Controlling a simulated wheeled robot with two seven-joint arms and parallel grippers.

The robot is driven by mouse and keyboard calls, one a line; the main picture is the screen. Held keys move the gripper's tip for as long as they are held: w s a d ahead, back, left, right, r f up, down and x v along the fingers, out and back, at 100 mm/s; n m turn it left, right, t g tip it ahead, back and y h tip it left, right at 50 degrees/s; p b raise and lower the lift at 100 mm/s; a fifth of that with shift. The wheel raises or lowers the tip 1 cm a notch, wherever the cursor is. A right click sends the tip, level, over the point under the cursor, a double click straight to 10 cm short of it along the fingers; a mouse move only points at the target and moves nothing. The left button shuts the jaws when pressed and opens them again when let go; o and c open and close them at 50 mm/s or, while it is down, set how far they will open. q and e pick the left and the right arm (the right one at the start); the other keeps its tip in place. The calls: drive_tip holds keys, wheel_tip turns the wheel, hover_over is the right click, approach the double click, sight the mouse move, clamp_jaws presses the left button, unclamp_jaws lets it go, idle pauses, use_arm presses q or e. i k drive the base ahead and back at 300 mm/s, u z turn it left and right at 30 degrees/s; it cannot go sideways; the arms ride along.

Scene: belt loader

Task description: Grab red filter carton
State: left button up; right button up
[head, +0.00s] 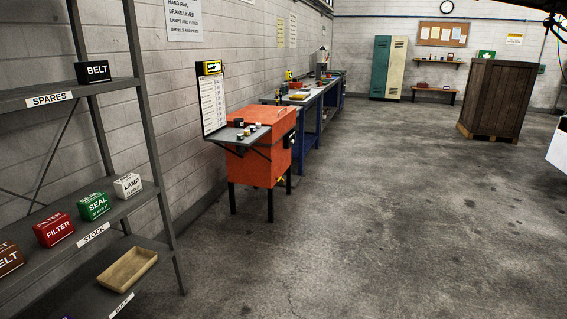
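The red filter carton (53,229) sits on the middle shelf, labelled STOCK, of the grey rack at the left. It is a small box with white FILTER lettering on its front and top. A brown belt carton (10,259) stands to its left, partly cut off by the picture edge. A green seal carton (94,206) stands to its right. Neither of my grippers shows in the head view.
The rack's STOCK shelf (127,206) also bears a white lamp carton (128,186). A black belt carton (93,72) is on the SPARES shelf above, and a tan tray (127,269) is below. An orange cabinet (262,158) stands beyond the rack.

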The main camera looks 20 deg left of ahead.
sight(51, 232)
drive_tip(key=u, duration=0.7)
drive_tip(key=i, duration=1.45)
drive_tip(key=u, duration=1.25)
